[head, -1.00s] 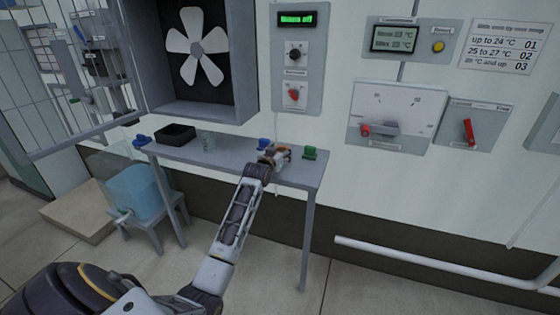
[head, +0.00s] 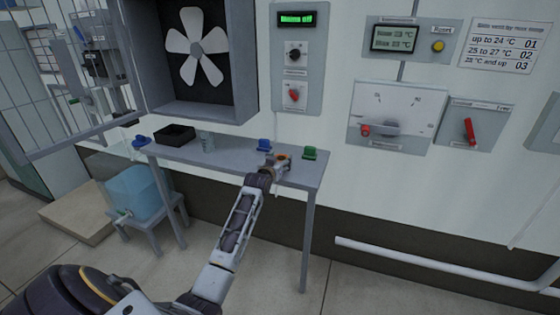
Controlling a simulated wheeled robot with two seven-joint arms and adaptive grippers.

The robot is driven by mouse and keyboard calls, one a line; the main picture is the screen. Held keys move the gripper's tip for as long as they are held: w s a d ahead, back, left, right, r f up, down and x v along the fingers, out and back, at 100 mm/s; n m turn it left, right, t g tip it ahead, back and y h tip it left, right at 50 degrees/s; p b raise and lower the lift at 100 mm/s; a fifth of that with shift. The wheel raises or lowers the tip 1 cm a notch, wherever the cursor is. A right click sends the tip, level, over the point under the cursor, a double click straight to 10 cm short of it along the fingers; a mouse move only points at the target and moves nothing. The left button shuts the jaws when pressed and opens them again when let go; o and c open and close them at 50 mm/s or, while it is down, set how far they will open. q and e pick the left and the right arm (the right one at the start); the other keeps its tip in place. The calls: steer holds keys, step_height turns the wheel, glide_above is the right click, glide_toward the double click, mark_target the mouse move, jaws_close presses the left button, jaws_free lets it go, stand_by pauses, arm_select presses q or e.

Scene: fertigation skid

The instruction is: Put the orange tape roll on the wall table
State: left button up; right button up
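The orange tape roll (head: 282,156) is a small orange patch at the tip of my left gripper (head: 276,161), mostly hidden by the fingers. The gripper seems shut on it, low over the right part of the wall table (head: 225,153). I cannot tell whether the roll touches the top. The wall table is a narrow grey table against the wall. My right gripper is not in view.
On the table, a blue item (head: 264,145) stands just left of my gripper and a green item (head: 310,153) just right. A black tray (head: 176,135) and a clear cup (head: 207,140) stand further left. A water tank (head: 137,191) sits on a stool below.

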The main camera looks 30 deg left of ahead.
arm_select(q)
steer(key=o, duration=0.4)
steer(key=shift+r, duration=0.15)
steer(key=shift+s, duration=0.15)
